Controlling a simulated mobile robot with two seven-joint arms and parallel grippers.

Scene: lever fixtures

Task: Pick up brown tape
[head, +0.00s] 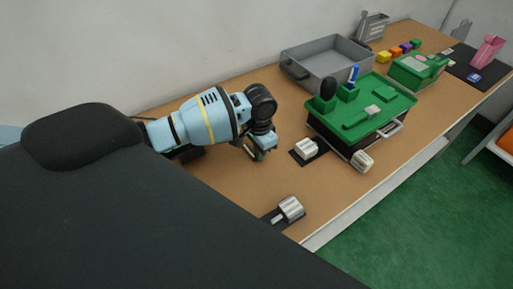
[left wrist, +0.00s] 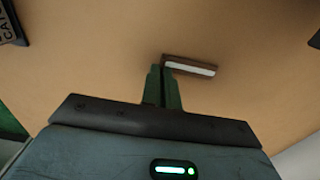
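The brown tape (left wrist: 192,61) shows in the left wrist view as a thin brown band with a pale face below it. Its left end lies between the green fingertips of my left gripper (left wrist: 163,68), which are close together on it. The rest of the tape reaches out to the right of the fingers. In the head view my left gripper (head: 262,150) points down, low over the wooden table. The tape cannot be made out there. My right gripper is not in view.
A green-topped box (head: 360,110) with levers stands to the right, with a white block (head: 306,147) on a dark plate beside it. Another silver block (head: 290,208) is near the front edge. A grey tray (head: 328,62) stands behind. Bare table (head: 235,185) lies around the gripper.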

